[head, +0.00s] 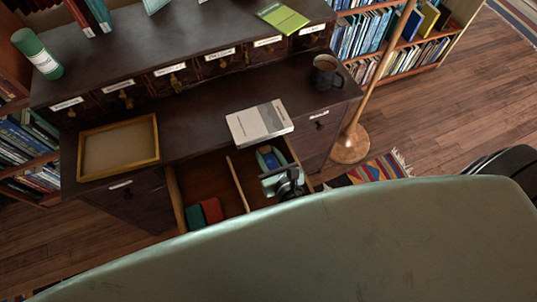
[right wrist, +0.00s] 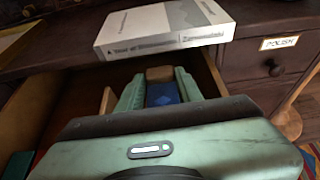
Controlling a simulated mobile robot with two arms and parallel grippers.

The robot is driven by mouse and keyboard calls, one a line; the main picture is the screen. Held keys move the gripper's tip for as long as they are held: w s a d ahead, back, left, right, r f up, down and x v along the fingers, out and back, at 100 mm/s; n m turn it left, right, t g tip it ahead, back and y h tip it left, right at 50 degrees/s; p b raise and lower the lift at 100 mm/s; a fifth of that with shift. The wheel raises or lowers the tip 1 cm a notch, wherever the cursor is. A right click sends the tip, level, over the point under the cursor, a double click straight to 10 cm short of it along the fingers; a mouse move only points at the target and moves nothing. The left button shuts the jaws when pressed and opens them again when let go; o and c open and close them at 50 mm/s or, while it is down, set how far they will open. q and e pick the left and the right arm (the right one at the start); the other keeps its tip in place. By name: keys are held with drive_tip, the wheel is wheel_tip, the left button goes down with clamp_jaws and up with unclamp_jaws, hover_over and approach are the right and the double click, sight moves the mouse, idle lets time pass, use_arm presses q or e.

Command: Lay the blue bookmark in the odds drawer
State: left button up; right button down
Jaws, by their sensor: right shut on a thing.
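The blue bookmark (head: 269,160) is a small flat blue piece in the right-hand compartment of the open desk drawer (head: 239,186). It also shows in the right wrist view (right wrist: 162,93), between the two green fingers. My right gripper (head: 273,168) reaches down into that compartment and is shut on the bookmark. Its near end is hidden by the gripper body, and I cannot tell whether it touches the drawer floor. No label shows on the open drawer. My left gripper is not in view.
A grey-white book (head: 259,122) lies on the desk just behind the compartment. Green (head: 195,217) and red (head: 212,210) items lie in the drawer's left part, past a thin divider (head: 237,184). A wooden tray (head: 118,147) and a dark mug (head: 326,72) stand on the desk.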

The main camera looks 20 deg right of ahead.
drive_tip(key=shift+f+b, duration=2.2)
drive_tip(key=shift+f, duration=0.65)
drive_tip(key=c, duration=0.9)
unclamp_jaws()
drive_tip(key=shift+o, duration=0.2)
drive_tip(key=shift+r, duration=0.15)
wheel_tip(320, 180, up, 12)
drive_tip(key=p, duration=1.2)
